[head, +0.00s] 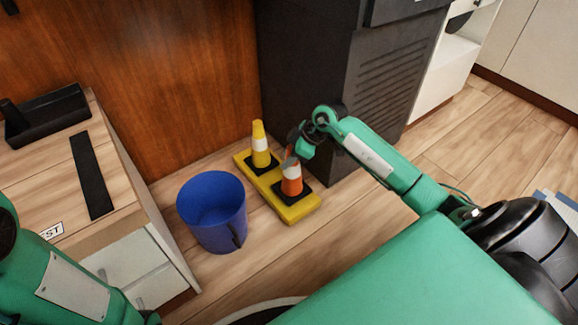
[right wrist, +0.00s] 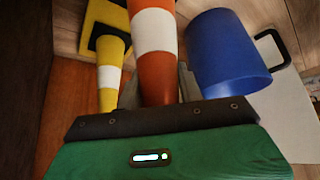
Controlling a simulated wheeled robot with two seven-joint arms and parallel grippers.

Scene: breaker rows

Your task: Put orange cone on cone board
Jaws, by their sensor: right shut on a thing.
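The orange cone (head: 291,182) with a white band and black base stands upright over the near right part of the yellow cone board (head: 298,212). From here its base looks to rest on the board. A yellow cone (head: 260,148) with a white band stands on the board's far left part. My right gripper (head: 292,160) is shut on the orange cone's top. In the right wrist view the orange cone (right wrist: 155,55) runs out from between the fingers, and its base is out of frame. My left arm shows at the lower left, but its gripper is not seen.
A blue bin (head: 213,210) with a handle stands on the floor just left of the board. A dark cabinet (head: 310,75) rises close behind and right of it. A wooden desk (head: 60,165) with a black tray (head: 46,115) is at left. Floor in front of the board is clear.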

